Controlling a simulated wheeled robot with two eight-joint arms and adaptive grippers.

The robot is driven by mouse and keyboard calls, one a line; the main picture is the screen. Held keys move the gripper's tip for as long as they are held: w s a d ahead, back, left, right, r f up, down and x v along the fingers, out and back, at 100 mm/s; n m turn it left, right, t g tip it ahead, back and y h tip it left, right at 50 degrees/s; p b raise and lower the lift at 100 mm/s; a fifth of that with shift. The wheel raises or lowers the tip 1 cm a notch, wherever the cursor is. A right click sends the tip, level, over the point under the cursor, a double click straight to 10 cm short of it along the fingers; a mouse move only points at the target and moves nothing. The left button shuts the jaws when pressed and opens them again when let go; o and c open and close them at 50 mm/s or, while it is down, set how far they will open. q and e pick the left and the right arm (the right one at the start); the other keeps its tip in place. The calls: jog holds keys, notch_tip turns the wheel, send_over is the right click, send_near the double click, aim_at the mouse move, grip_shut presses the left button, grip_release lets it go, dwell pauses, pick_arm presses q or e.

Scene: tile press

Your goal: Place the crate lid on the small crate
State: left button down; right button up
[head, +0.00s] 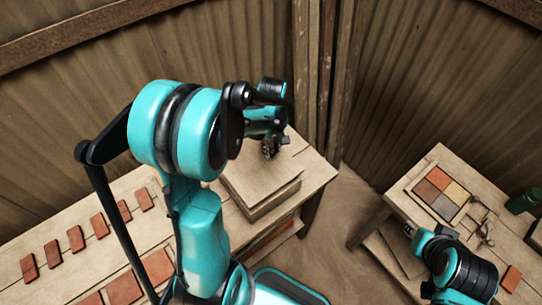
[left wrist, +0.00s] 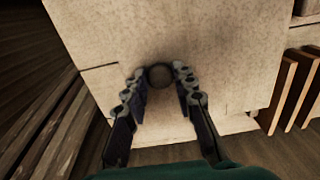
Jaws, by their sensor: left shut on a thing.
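The crate lid (head: 258,178) is a flat, pale wooden square on the far right part of the long table. The small crate (head: 262,210) shows as a pale wooden box below it, mostly hidden by the lid. I cannot tell whether the lid rests fully on it. My left gripper (head: 269,147) is over the lid. In the left wrist view, the left gripper (left wrist: 160,82) is shut on the dark round knob of the lid (left wrist: 215,50). My right gripper (head: 409,230) is at the right, by the other table, and its jaws are too small to read.
Several red tiles (head: 77,238) lie in a row on the long table (head: 322,172). The right table (head: 445,160) holds a tray of coloured tiles (head: 439,191), small tools and a green container (head: 523,201). Bare floor lies between the tables. Corrugated walls stand close behind.

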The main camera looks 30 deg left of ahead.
pick_arm(q)
notch_tip(320, 180, down, 4)
jog(key=shift+b, duration=0.5)
jog(key=shift+a+f, duration=0.1)
jog(key=shift+s, duration=0.1)
jog(key=c, duration=1.6)
grip_release()
jog(key=shift+f, duration=0.15)
jog(key=shift+c, duration=0.2)
jog(key=o, duration=0.4)
